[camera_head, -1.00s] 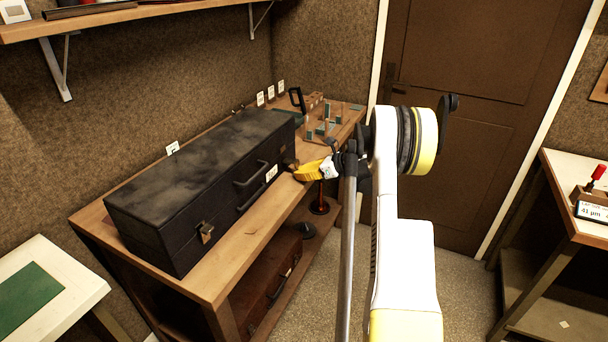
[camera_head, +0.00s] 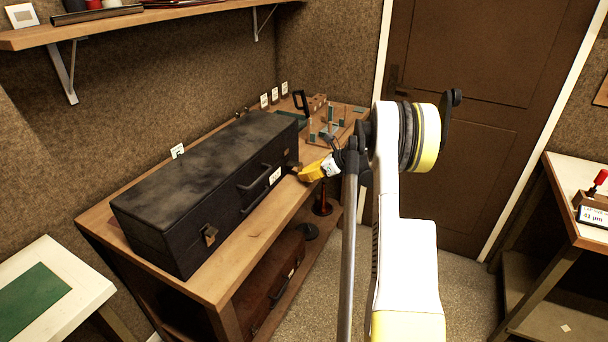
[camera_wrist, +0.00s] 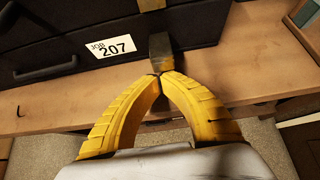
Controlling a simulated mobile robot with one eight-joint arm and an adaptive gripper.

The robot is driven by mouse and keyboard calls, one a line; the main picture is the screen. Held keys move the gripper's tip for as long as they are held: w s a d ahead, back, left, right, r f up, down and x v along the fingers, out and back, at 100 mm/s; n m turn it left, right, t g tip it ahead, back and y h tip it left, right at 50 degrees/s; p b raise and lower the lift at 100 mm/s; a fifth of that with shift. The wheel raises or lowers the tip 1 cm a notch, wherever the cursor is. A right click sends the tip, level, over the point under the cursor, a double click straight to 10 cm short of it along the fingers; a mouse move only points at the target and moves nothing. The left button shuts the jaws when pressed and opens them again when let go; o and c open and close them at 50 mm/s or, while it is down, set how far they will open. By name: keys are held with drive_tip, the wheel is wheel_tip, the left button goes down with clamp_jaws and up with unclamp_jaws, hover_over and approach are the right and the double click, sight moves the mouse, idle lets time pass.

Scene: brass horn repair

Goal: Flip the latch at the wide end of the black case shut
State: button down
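The black case (camera_head: 205,180) lies closed on the wooden bench, with a handle and a white label on its front. In the wrist view, the case front (camera_wrist: 100,25) carries a "JOB 207" label. A dark metal latch flap (camera_wrist: 161,46) hangs or juts from the front, right of that label. My gripper (camera_wrist: 160,75) has its yellow fingertips together at the flap's lower edge; I cannot tell if they touch it. In the head view, my gripper (camera_head: 301,176) is at the far end of the front. Another latch (camera_head: 209,235) sits near the close end.
The bench top (camera_head: 240,255) has a clear strip before the case. A rack with small posts (camera_head: 325,128) stands behind my gripper. A brown case (camera_head: 275,285) lies on the lower shelf. A wall shelf (camera_head: 130,20) is above.

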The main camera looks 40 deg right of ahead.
sight(298, 165)
drive_tip(key=shift+r+g+p, duration=0.45)
drive_tip(key=shift+g+p, duration=0.05)
drive_tip(key=shift+p, duration=0.05)
drive_tip(key=shift+s+r+g+h+p, duration=0.1)
drive_tip(key=shift+r+g+h+p, duration=0.75)
drive_tip(key=shift+g+p, duration=0.65)
drive_tip(key=shift+r, duration=0.25)
drive_tip(key=shift+w+a+r+g+h+p, duration=0.15)
drive_tip(key=shift+r+g+h+p, duration=0.3)
drive_tip(key=shift+g+p, duration=0.35)
drive_tip(key=shift+w+d+r+g+h+p, duration=0.1)
drive_tip(key=shift+r+g+h+p, duration=0.1)
drive_tip(key=shift+r+g+p, duration=0.55)
drive_tip(key=shift+w+a+r+g+h+p, duration=0.1)
drive_tip(key=shift+w+r+g+h+p, duration=0.15)
drive_tip(key=shift+g, duration=0.45)
drive_tip(key=shift+w+a+r+g+h+p, duration=0.15)
drive_tip(key=shift+g+h+p, duration=0.1)
drive_tip(key=shift+g, duration=0.4)
drive_tip(key=shift+w+a+r+p, duration=0.15)
drive_tip(key=shift+w+r+p, duration=0.35)
drive_tip(key=shift+r, duration=0.2)
drive_tip(key=shift+s+r+p, duration=0.1)
drive_tip(key=shift+r+p, duration=0.3)
drive_tip(key=shift+r, duration=0.3)
